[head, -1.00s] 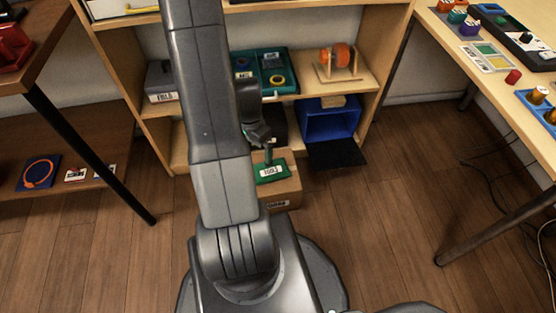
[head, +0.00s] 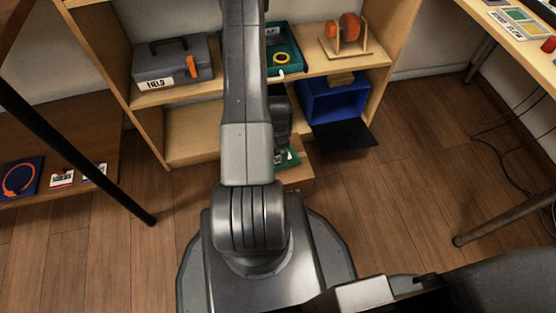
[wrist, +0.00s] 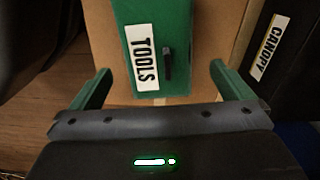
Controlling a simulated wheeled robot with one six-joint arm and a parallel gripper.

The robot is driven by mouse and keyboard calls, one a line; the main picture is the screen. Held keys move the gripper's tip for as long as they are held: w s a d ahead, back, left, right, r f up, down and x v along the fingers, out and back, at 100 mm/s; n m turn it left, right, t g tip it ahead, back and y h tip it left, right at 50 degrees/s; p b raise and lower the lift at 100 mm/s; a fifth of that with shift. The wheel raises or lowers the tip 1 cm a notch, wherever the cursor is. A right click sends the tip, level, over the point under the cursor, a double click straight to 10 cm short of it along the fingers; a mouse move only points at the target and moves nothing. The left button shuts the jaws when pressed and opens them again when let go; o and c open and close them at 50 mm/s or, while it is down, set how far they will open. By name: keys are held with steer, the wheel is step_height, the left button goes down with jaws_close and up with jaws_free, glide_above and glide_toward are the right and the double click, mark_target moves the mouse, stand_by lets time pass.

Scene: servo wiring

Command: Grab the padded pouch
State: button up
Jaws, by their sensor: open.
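The pouch appears to be the flat green item with a white "TOOLS" label (wrist: 180,30) and a small black tab, lying on a cardboard box. In the head view a corner of this green pouch (head: 289,158) shows beside my arm, which hides most of it. In the wrist view my gripper (wrist: 160,70) is open, its two green fingers apart on either side of the pouch's near end. Nothing is held. I cannot tell how high the fingers are above the pouch.
The cardboard box (head: 296,174) sits at the foot of a wooden shelf. A black item labelled "CANOPY" (wrist: 282,50) is close on the right in the wrist view. A blue open bin (head: 338,101) and a grey "FIELD" toolbox (head: 173,67) are on the shelf.

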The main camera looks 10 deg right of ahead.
steer(key=shift+s+f+b, duration=0.15)
steer(key=shift+f+b, duration=1.15)
steer(key=shift+f, duration=1.9)
steer(key=shift+c, duration=0.2)
steer(key=shift+r, duration=0.1)
steer(key=c, duration=0.8)
